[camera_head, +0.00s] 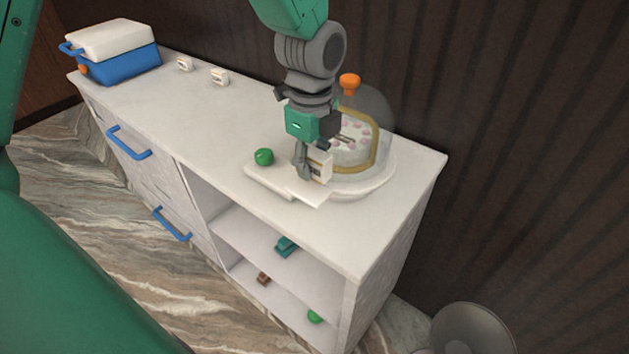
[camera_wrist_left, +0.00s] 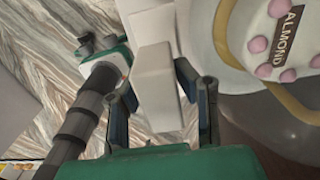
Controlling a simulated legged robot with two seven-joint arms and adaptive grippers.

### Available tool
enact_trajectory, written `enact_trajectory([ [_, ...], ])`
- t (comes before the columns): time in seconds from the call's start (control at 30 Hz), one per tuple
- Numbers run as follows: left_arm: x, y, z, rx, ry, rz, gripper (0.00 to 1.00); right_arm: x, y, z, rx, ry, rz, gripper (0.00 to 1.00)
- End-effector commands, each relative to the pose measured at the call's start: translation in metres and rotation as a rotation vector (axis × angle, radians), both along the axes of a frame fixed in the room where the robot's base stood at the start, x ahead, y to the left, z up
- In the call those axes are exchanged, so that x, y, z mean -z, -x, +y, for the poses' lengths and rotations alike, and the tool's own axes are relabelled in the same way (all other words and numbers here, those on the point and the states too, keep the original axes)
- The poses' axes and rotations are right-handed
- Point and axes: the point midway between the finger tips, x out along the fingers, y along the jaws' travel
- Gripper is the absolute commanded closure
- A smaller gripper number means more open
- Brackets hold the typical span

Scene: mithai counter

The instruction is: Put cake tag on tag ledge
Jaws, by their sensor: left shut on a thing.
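My left gripper (camera_head: 308,174) is shut on the white cake tag (camera_head: 321,165). The tag shows between its two fingers (camera_wrist_left: 166,108) in the left wrist view as a pale block (camera_wrist_left: 155,85). The gripper holds it upright at the white tag ledge (camera_head: 275,182), which juts out in front of the cake stand. I cannot tell whether the tag touches the ledge. In the left wrist view, a grey ribbed arm with a green end looks like my right arm and gripper (camera_wrist_left: 97,43); its jaws are unclear.
A pink-dotted cake (camera_head: 352,152) marked ALMOND (camera_wrist_left: 288,30) sits under a clear dome with an orange knob (camera_head: 350,83). A green ball (camera_head: 264,156) is at the ledge's left end. Two small white pieces (camera_head: 219,76) and a blue cooler (camera_head: 118,68) stand far left. The counter's middle is clear.

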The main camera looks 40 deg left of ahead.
Motion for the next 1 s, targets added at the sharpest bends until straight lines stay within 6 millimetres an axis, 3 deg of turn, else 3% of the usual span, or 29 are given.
enact_trajectory([
  [0.4, 0.043, 0.0, -0.004, 0.0, -0.004, 0.004, 0.97, 0.004, 0.0, 0.001, -0.002, -0.001, 0.0, 0.6],
  [0.8, 0.048, 0.0, -0.001, -0.002, 0.0, 0.001, 1.0, 0.003, 0.0, 0.0, -0.001, 0.0, 0.0, 0.6],
  [0.83, 0.047, 0.0, 0.0, -0.002, 0.0, 0.0, 0.65, 0.003, 0.0, 0.0, -0.001, 0.0, 0.0, 0.6],
  [1.0, 0.048, 0.0, 0.002, -0.002, 0.003, 0.0, 0.65, 0.003, 0.0, 0.001, -0.001, -0.001, 0.0, 0.6],
])
